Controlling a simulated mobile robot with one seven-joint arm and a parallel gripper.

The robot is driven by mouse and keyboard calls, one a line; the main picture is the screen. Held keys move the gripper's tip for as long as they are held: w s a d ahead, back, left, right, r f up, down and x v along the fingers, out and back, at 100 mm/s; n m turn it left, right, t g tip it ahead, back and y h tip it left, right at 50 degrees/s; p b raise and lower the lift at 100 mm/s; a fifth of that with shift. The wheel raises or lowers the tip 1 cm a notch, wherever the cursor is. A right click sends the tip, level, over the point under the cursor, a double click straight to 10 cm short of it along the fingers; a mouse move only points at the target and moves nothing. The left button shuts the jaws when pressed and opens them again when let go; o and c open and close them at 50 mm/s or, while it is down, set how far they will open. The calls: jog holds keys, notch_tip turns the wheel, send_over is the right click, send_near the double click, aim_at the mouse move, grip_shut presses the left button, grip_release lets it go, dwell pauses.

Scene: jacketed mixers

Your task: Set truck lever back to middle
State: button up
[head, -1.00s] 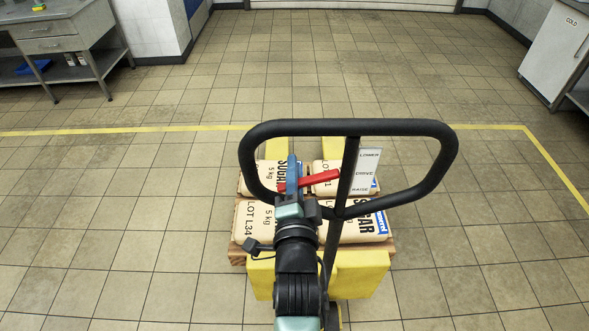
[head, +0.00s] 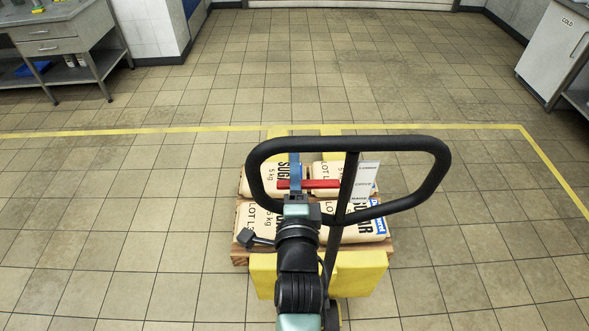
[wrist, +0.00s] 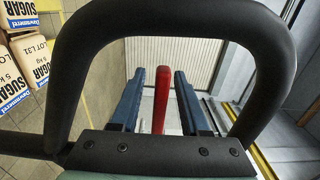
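The red lever (head: 322,184) sits on the black looped handle (head: 262,146) of the pallet truck. It lies about level in the head view, with its right end near the middle line of the label plate (head: 364,180), which seems to read LOWER, DRIVE, RAISE. My gripper (head: 294,163) is at the lever's left part, inside the handle loop. In the wrist view my gripper (wrist: 161,72) has its two blue fingers apart, with the red lever (wrist: 161,100) between them. A gap shows on each side of the lever.
Sugar sacks (head: 258,222) lie on a wooden pallet (head: 240,256) over the yellow forks beyond the handle. A steel bench (head: 70,36) stands at far left and a white cold cabinet (head: 556,45) at far right. The tiled floor between is clear.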

jog(key=s+b, duration=0.2)
jog(key=s, duration=1.1)
dwell(0.6)
